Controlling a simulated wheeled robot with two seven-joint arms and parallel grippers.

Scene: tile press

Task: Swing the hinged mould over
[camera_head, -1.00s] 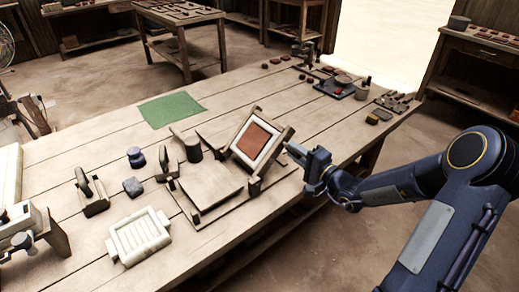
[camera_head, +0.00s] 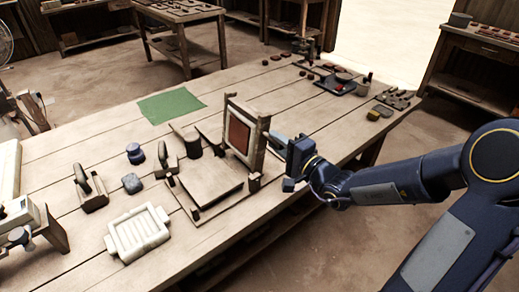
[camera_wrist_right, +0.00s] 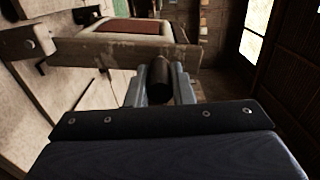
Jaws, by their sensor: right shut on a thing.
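The hinged mould (camera_head: 262,128) is a wooden frame with a red-brown clay tile (camera_head: 239,133) in it. It stands nearly upright at the right edge of the wooden press base (camera_head: 208,178), with the tile side facing left. My right gripper (camera_head: 282,141) is at the mould's right side, shut on its handle. In the right wrist view the gripper fingers (camera_wrist_right: 160,88) close around a dark round handle (camera_wrist_right: 159,74). The mould's frame (camera_wrist_right: 125,49) spans the picture beyond them. My left gripper is not in view.
A green cloth (camera_head: 171,107) lies behind the press. Small tools and a dark tray (camera_head: 336,86) lie at the table's far right.

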